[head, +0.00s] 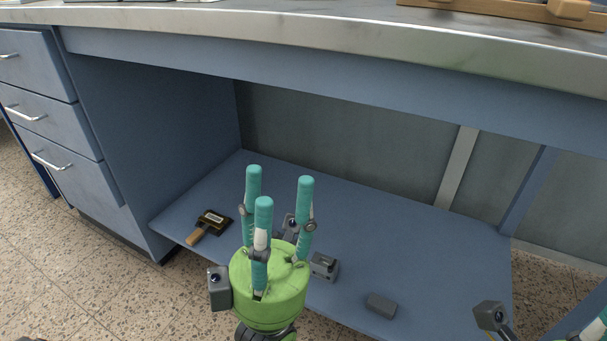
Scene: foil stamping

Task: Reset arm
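My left gripper (275,184) stands in the middle of the head view, in front of the desk's lower shelf. It has a green body and three teal fingers pointing up. The fingers are apart with nothing between them, so it is open and empty. My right gripper (597,329) shows only as a small part at the bottom right corner. Most of it is outside the picture, so its state cannot be told.
The blue lower shelf (400,240) holds a dark tool with a wooden handle (212,222) and a small grey block (381,305). Above is the metal worktop (300,30), with a wooden item (500,10) at its edge. Drawers (60,120) stand left.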

